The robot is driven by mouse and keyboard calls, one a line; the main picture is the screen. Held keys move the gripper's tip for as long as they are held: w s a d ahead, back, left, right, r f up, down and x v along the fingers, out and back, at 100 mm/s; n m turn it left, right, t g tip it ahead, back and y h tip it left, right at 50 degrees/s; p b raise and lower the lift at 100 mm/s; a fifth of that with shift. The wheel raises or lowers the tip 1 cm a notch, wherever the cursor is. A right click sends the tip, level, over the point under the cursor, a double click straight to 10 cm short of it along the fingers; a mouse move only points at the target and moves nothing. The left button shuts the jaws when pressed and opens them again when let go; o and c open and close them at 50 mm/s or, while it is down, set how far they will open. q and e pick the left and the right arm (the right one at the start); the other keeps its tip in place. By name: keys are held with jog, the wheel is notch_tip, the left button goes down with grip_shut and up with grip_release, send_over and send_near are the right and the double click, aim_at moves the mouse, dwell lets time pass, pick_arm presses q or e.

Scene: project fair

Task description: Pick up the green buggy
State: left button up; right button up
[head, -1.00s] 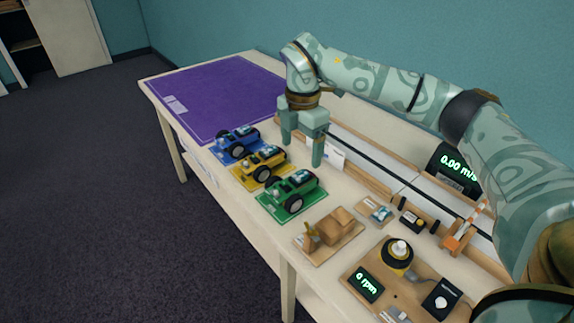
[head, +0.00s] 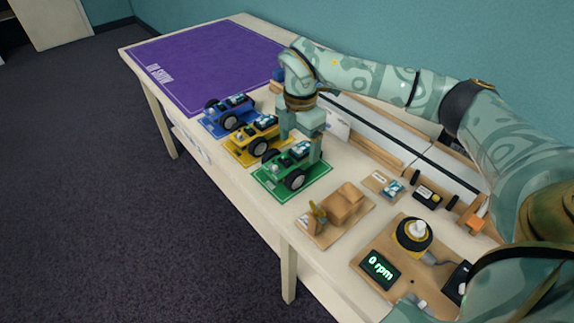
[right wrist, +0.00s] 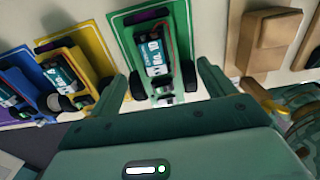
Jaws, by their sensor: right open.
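The green buggy (head: 288,168) stands on a green mat (head: 262,184) on the table, with dark wheels and a battery pack on top. My right gripper (head: 301,151) is open, pointing down at the far side of the green buggy. In the right wrist view, the green buggy (right wrist: 155,58) shows between the two open fingers of my right gripper (right wrist: 160,78), with nothing held. I cannot tell whether a finger touches it. Part of the buggy is hidden behind a finger in the head view. My left gripper is not in view.
A yellow buggy (head: 252,139) and a blue buggy (head: 229,112) stand in the same row, on their own mats. A wooden block stand (head: 345,203) is close on the right. A long track (head: 372,145) runs behind. The purple mat (head: 205,60) is bare.

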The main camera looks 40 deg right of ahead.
aim_at(297, 150)
jog(key=f, duration=0.1)
jog(key=f+b, duration=0.1)
jog(key=f, duration=0.1)
jog(key=f+b, duration=0.1)
jog(key=shift+w+f, duration=0.25)
jog(key=shift+f, duration=0.15)
jog(key=shift+a+r, duration=0.1)
jog(key=shift+r, duration=0.1)
jog(key=c, duration=0.9)
jog(key=shift+r, duration=0.15)
